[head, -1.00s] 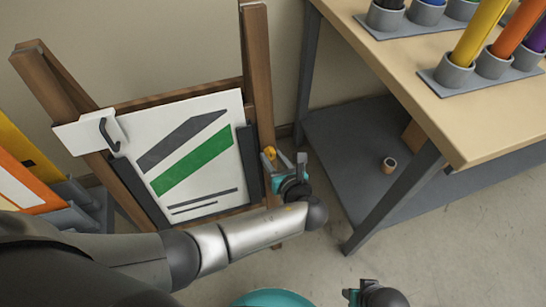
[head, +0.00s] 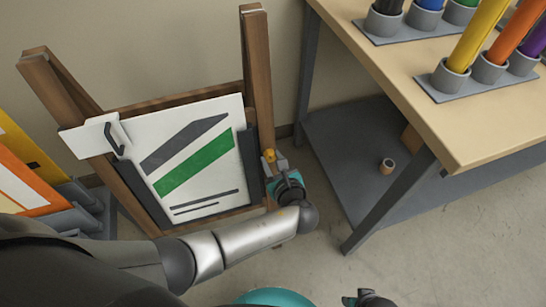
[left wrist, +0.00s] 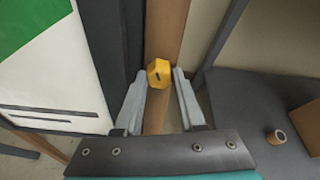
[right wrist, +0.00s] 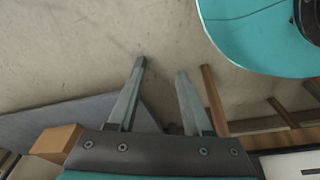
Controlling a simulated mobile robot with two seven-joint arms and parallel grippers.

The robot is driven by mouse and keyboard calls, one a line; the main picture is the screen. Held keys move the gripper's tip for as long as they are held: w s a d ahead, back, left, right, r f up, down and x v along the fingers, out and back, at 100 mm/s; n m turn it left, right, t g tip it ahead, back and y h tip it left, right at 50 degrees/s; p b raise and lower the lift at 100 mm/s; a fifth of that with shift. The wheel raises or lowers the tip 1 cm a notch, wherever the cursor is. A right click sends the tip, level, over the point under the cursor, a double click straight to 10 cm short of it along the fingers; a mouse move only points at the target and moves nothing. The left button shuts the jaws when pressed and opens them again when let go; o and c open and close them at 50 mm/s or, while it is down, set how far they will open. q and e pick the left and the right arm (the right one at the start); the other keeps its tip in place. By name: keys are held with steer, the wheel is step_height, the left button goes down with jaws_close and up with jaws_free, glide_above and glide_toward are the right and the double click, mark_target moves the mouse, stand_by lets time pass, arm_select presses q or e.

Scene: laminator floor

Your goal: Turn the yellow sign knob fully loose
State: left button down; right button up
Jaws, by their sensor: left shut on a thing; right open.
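The yellow knob (head: 269,155) sits on the right wooden post of the sign stand. In the left wrist view the knob (left wrist: 159,72) is faceted, with a dark mark on its face. My left gripper (head: 273,164) is at the knob, its two fingers on either side of it and shut on it. The white sign board (head: 190,155), with grey and green stripes, is in the stand left of the knob. My right gripper (right wrist: 160,68) is open and empty above the floor; in the head view it shows only at the bottom edge (head: 368,298).
A wooden workbench (head: 470,130) with a grey lower shelf (head: 345,135) stands to the right, with colored rolls in holders on top. Orange and yellow boards (head: 25,175) stand at the left. Floor in front is clear.

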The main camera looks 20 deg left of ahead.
arm_select(q)
steer(key=shift+n, duration=0.8)
steer(key=shift+s+a+f+n+t+h, duration=0.1)
steer(key=shift+n+t+h, duration=0.2)
steer(key=shift+n, duration=0.5)
steer(key=shift+f+n+t+b, duration=0.1)
steer(key=shift+n+t+b, duration=0.4)
steer(key=shift+n, duration=0.6)
steer(key=n+t+h+b, duration=0.1)
steer(key=n+b, duration=0.4)
steer(key=shift+a+n, duration=0.1)
steer(key=shift+n, duration=0.3)
steer(key=shift+n+b, duration=0.45)
steer(key=shift+n, duration=0.05)
arm_select(e)
steer(key=w+a+r+t, duration=0.1)
steer(key=w+r, duration=0.1)
steer(key=r, duration=0.4)
steer(key=w+a+r, duration=0.1)
steer(key=w+r, duration=0.2)
steer(key=r, duration=0.4)
steer(key=shift+t, duration=0.4)
steer(key=shift+w, duration=0.1)
arm_select(q)
steer(key=c, duration=0.8)
jaws_free()
steer(key=shift+t, duration=0.3)
